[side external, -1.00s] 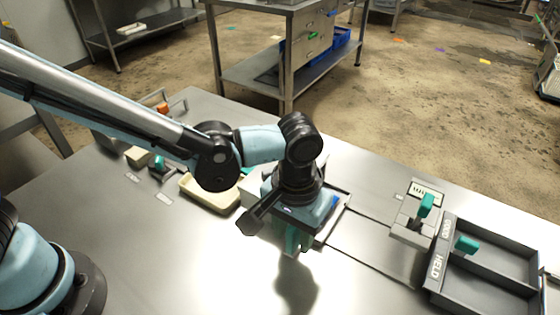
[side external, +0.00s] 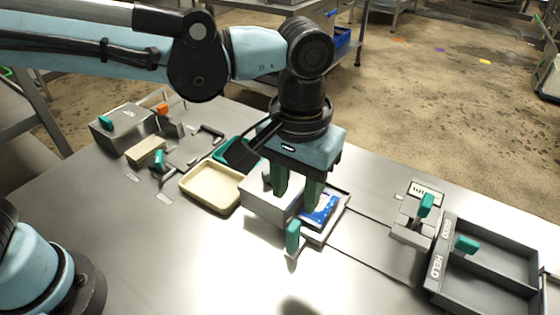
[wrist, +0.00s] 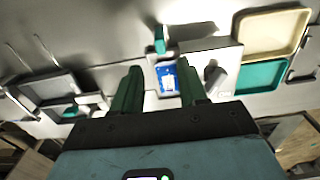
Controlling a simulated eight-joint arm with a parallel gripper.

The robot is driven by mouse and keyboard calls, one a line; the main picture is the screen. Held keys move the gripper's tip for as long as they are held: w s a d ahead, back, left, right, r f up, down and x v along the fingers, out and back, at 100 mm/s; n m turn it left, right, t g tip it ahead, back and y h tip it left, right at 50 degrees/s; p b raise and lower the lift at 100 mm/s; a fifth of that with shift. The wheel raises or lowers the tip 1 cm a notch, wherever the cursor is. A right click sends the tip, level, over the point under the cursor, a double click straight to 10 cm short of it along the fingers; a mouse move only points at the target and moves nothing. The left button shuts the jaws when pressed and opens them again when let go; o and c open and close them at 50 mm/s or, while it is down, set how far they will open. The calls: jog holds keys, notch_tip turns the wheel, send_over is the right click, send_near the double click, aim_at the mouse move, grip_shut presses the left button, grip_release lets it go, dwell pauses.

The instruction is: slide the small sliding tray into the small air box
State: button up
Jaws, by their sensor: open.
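The small sliding tray (side external: 337,213) is a shallow grey tray with a blue-and-white pouch (side external: 320,211) on it. It lies right beside a light grey box (side external: 268,208), apparently the small air box; the pouch still shows outside the box. A teal upright handle (side external: 293,235) stands at the tray's near end; whether it is fixed to the tray is unclear. My gripper (side external: 297,196) is open and empty, with its green fingers pointing down above the box and tray. In the wrist view the pouch (wrist: 168,78) shows between the fingers, with the handle (wrist: 160,42) beyond them.
A cream tray (side external: 187,183) and a teal tray (side external: 222,151) lie left of the box. A grey box (side external: 113,132) and small fixtures stand further left. A teal-handled fixture (side external: 425,205) and a divided "GOOD/HELD" bin (side external: 437,265) stand right. The near tabletop is clear.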

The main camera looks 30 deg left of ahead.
jog(key=shift+r, duration=0.55)
jog(key=shift+d, duration=0.15)
jog(key=c, duration=0.4)
jog(key=d+m, duration=0.1)
jog(key=m, duration=0.1)
jog(key=w+d+m+y, duration=0.1)
jog(key=m, duration=0.1)
jog(key=d+r+m, duration=0.1)
jog(key=d, duration=0.1)
jog(key=shift+w+r+m, duration=0.1)
jog(key=shift+w+m, duration=0.05)
jog(key=shift+m, duration=0.25)
grip_shut()
jog(key=d+m+y, duration=0.3)
jog(key=d+m, duration=0.4)
jog(key=m, duration=0.5)
jog(key=a+f, duration=0.8)
jog(key=shift+s+f, duration=0.25)
jog(key=shift+s, duration=0.15)
